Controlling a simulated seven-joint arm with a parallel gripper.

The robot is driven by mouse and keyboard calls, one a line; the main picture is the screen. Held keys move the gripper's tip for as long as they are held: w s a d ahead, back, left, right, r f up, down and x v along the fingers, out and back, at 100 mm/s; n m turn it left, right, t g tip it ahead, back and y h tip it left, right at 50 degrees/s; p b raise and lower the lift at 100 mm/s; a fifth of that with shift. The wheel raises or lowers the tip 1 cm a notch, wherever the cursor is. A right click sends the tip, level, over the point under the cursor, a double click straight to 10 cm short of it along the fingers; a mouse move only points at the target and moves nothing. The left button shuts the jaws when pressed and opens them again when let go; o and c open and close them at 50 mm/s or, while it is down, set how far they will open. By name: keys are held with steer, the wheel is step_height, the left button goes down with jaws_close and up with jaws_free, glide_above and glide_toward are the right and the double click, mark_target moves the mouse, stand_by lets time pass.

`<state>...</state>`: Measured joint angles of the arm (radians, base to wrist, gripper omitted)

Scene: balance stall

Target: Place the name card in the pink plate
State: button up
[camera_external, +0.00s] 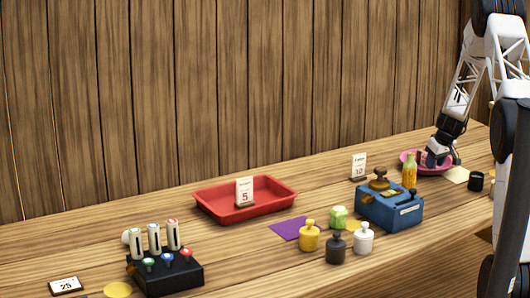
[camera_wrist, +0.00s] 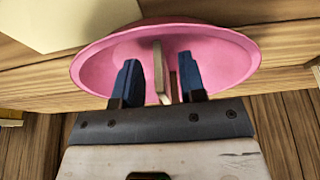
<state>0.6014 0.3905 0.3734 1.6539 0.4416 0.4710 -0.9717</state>
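The pink plate (camera_external: 447,171) stands at the far right of the table, and it fills the upper part of the wrist view (camera_wrist: 240,53). My gripper (camera_external: 437,160) is low over the plate, pointing down. In the wrist view its two dark blue fingers (camera_wrist: 160,78) are apart. A thin upright pale card (camera_wrist: 160,72), seen nearly edge-on, stands between them in the plate, with gaps on both sides. Its face is hidden there, so I cannot read it. In the external view a small pale and reddish patch (camera_external: 424,157) shows beside the fingers.
A red tray (camera_external: 222,214) holds a card marked 5 (camera_external: 244,192). A card marked 10 (camera_external: 359,166) stands behind a blue box (camera_external: 390,209). A yellow bottle (camera_external: 409,172) is left of the plate; a black cup (camera_external: 476,182) is right. Several weights stand in front.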

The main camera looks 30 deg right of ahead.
steer(key=shift+r, duration=3.45)
steer(key=shift+r, duration=0.1)
steer(key=shift+a+r, duration=0.1)
steer(key=shift+a, duration=0.1)
steer(key=s+a+r, duration=0.5)
steer(key=a+r, duration=0.2)
steer(key=a, duration=0.3)
steer(key=s+a+r, duration=0.6)
steer(key=a, duration=0.4)
steer(key=s+a+r, duration=0.5)
steer(key=a+r, duration=0.2)
steer(key=a, duration=0.3)
steer(key=s+a, duration=0.5)
steer(key=s, duration=0.5)
steer(key=s+a+r+g, duration=0.1)
steer(key=s+a, duration=0.5)
steer(key=s, duration=0.4)
steer(key=s+a+r, duration=0.1)
steer(key=s+a, duration=0.5)
steer(key=s, duration=0.4)
steer(key=shift+s, duration=0.25)
